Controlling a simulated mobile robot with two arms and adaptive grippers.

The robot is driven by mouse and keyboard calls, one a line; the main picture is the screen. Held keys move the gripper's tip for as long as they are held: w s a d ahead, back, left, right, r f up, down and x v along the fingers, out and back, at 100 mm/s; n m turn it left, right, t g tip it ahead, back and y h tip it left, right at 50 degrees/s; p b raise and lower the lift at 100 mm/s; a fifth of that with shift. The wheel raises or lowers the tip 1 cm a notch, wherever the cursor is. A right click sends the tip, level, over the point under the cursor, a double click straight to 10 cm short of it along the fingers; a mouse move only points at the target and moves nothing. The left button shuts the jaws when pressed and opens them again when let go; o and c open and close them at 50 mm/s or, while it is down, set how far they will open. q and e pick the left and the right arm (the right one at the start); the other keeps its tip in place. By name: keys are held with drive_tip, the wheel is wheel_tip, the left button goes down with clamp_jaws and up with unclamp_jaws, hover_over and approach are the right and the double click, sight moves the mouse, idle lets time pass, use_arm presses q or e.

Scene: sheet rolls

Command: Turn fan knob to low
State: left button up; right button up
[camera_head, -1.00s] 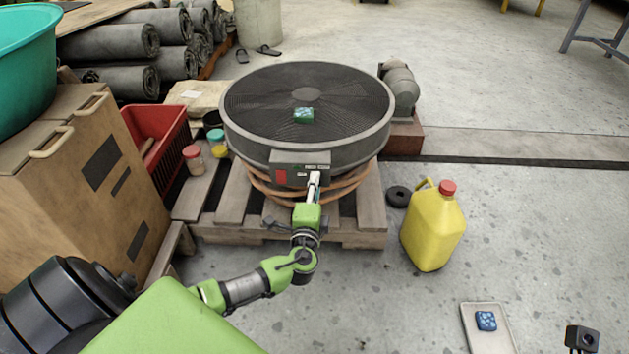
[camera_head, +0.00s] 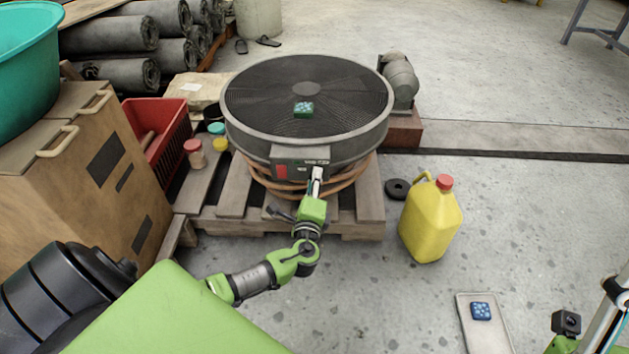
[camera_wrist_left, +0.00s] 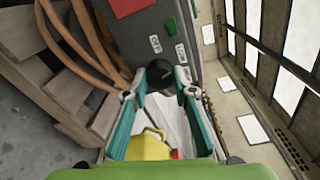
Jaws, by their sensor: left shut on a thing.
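The large round drum fan (camera_head: 350,142) lies face up on a wooden pallet. Its grey control box (camera_head: 287,155) faces me, with a red patch and small pale labels. My left gripper (camera_head: 317,176) is at the right part of this box and hides the knob in the head view. In the left wrist view, the black knob (camera_wrist_left: 162,75) sits between the teal fingers of my left gripper (camera_wrist_left: 161,82), which is shut on it. The knob's setting is too small to read. Part of my right gripper (camera_head: 606,322) shows at the bottom right corner; its fingertips are cut off.
A yellow jug (camera_head: 430,222) and a black ring (camera_head: 397,189) stand right of the pallet (camera_head: 350,226). A tray (camera_head: 487,338) lies on the floor.

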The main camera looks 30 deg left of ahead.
use_arm(q)
drive_tip(key=o, duration=1.1)
drive_tip(key=v, duration=1.2)
drive_tip(key=shift+d+f, duration=0.1)
drive_tip(key=shift+d, duration=0.05)
